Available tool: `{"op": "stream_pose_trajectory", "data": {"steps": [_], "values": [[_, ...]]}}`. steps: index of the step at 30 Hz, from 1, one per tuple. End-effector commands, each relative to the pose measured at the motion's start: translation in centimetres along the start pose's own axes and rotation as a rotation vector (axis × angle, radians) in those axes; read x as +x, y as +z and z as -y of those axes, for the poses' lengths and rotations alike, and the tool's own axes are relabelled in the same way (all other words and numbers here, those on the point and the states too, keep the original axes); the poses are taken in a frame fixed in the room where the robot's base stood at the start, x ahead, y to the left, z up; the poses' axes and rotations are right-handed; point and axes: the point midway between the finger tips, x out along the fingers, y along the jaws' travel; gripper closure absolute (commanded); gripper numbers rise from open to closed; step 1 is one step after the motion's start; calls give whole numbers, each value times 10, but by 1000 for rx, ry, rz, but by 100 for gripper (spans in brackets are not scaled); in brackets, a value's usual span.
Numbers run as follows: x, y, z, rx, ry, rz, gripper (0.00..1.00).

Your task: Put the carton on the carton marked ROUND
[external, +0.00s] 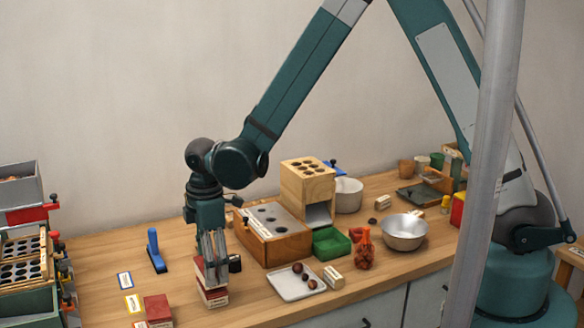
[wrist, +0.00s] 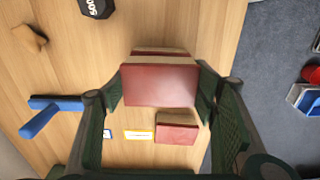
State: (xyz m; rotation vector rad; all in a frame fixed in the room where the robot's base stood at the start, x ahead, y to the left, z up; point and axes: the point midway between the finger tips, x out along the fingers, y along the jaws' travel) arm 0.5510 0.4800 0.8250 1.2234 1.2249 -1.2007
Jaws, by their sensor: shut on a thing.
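My gripper (external: 215,268) is shut on a red-topped carton (wrist: 160,85), with a finger at each side of it. Directly below it is another red and cream carton (external: 214,298); its edge shows behind the held one in the wrist view (wrist: 160,51). I cannot tell whether the two touch. A further red-topped carton (external: 157,308) stands to the left on the table and shows below the held one in the wrist view (wrist: 177,132). The print on the cartons is too small to read, so I cannot tell which is marked ROUND.
A blue-edged card (external: 125,280), a yellow-edged card (external: 132,303) and a blue brush-like tool (external: 155,251) lie to the left. A black weight (wrist: 97,8) is near the gripper. A white tray (external: 283,291) with chestnuts and a wooden box (external: 285,250) stand to the right.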

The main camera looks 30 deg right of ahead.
Motion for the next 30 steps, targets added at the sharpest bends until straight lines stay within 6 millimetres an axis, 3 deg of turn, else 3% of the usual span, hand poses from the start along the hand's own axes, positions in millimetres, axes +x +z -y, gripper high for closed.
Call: {"op": "stream_pose_trajectory", "data": {"steps": [4, 19, 20, 22, 30], "values": [[11, 0, 0, 0, 0, 0, 58], [16, 0, 0, 0, 0, 0, 58], [15, 0, 0, 0, 0, 0, 38], [14, 0, 0, 0, 0, 0, 29], [14, 0, 0, 0, 0, 0, 27]]}}
